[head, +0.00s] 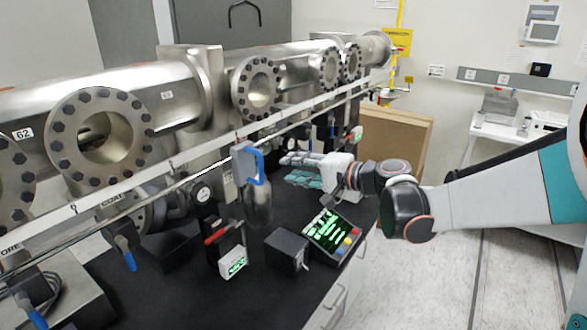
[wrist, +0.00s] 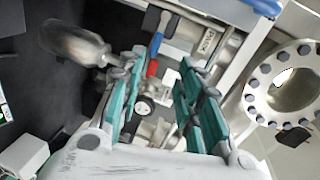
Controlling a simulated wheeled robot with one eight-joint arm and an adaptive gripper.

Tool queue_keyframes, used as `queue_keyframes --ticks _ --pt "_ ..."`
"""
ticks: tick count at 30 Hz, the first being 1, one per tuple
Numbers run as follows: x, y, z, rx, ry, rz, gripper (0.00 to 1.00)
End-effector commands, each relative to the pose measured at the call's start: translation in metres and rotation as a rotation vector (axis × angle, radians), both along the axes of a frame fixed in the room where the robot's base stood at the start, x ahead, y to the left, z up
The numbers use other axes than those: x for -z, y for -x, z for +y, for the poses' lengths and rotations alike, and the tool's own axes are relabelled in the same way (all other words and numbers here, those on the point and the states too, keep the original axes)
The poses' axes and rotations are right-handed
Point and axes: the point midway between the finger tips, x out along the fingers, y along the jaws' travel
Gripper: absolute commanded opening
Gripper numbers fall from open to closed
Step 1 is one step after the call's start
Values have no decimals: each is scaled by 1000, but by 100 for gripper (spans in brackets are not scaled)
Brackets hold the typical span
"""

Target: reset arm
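My gripper (head: 290,169) is at the end of my arm, which reaches in from the right over the black bench. Its fingers point left toward the steel vacuum pipework (head: 110,95). In the wrist view my gripper (wrist: 162,64) shows two teal fingers spread apart with nothing between them. Beyond the gap are a red handle (wrist: 152,70), a blue handle (wrist: 156,42) and a round gauge (wrist: 142,107). I cannot tell how far they are from the fingertips.
A lit control box (head: 333,236) and a dark box (head: 286,250) stand on the black bench (head: 190,295) below my gripper. A blue-handled valve (head: 248,165) is left of it. Open floor (head: 450,265) lies at the right.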

Motion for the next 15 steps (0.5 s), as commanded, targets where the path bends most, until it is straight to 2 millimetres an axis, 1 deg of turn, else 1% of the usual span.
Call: queue_keyframes --ticks 4,7,11,15 --pt "0 2 0 0 10 0 32" --pt "1 14 0 -3 56 2 32" --pt "8 44 -3 -10 184 6 32" --pt "20 87 -13 -19 362 10 32"
